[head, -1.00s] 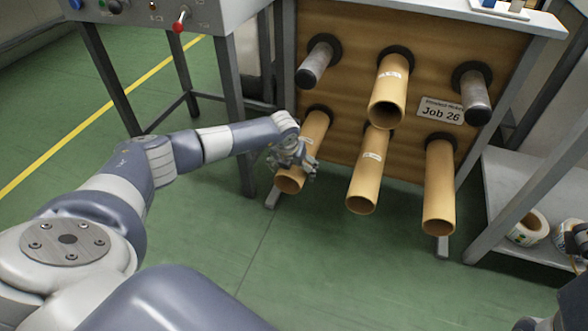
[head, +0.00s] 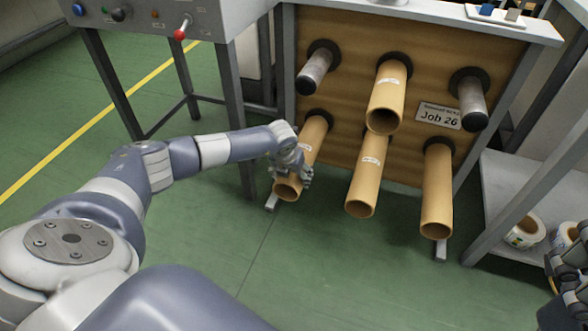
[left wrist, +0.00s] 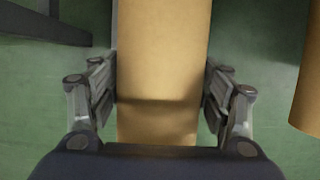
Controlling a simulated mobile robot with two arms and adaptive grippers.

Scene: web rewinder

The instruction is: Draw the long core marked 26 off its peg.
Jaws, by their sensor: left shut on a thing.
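A long tan cardboard core (head: 313,142) hangs on the lower left peg of the wooden board, its open end tilted down toward me. In the left wrist view the two fingers press on both sides of the core (left wrist: 160,60). Other tan cores hang at the upper middle (head: 387,95), lower middle (head: 367,175) and lower right (head: 437,195). My right gripper (head: 570,270) shows only partly at the right edge, its fingers unclear.
The board (head: 345,125) carries a "Job 26" sign (head: 438,117) and two bare dark pegs (head: 316,70), (head: 471,100). A control table (head: 150,15) stands left of it. A grey shelf (head: 500,185) with label rolls (head: 527,230) stands right. The green floor in front is clear.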

